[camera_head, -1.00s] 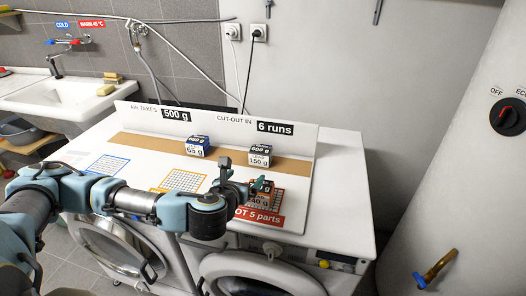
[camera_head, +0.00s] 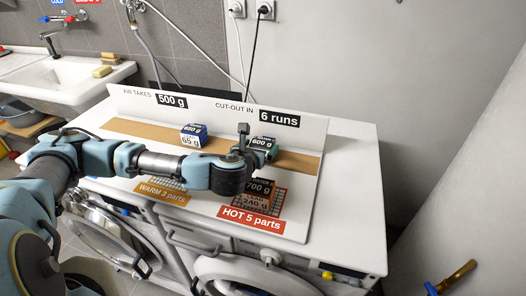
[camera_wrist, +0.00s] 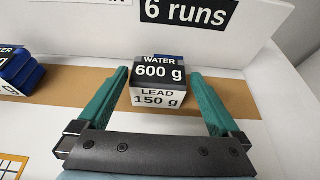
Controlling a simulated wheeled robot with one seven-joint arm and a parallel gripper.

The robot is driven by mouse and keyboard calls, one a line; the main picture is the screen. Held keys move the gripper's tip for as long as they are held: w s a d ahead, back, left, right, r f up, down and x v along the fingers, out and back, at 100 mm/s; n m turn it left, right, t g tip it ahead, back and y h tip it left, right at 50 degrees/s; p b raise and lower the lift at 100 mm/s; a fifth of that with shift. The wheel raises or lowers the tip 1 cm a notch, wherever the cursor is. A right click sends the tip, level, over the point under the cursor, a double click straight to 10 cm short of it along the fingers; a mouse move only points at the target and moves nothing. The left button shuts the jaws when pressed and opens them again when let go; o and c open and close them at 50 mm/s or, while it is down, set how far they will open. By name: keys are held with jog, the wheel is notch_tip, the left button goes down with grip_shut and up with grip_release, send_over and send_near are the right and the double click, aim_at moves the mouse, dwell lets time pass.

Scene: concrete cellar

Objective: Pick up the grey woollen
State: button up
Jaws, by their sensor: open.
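A small block with a dark grey top (camera_wrist: 159,70) reads "WATER 600 g" on top and "LEAD 150 g" on its pale front. I take it to be the grey woollen. It stands on the brown strip of the white board, and in the head view it shows at the right (camera_head: 263,142), partly behind my wrist. My gripper (camera_wrist: 160,78) is open, with one green finger on each side of the block's near part. I cannot tell whether either finger touches it.
A blue block (camera_head: 193,136) marked 65 g stands left on the same strip. An upright sign panel (camera_head: 225,105) stands behind.

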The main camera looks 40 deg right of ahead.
aim_at(261, 144)
jog(key=b+x, duration=0.2)
jog(key=x, duration=0.2)
jog(key=shift+w+f, duration=0.1)
jog(key=shift+f, duration=0.1)
jog(key=shift+w+d+f, duration=0.1)
jog(key=shift+w+d, duration=0.2)
jog(key=shift+d, duration=0.1)
jog(key=c, duration=1.2)
jog(key=shift+c, duration=0.2)
jog(key=shift+b, duration=0.35)
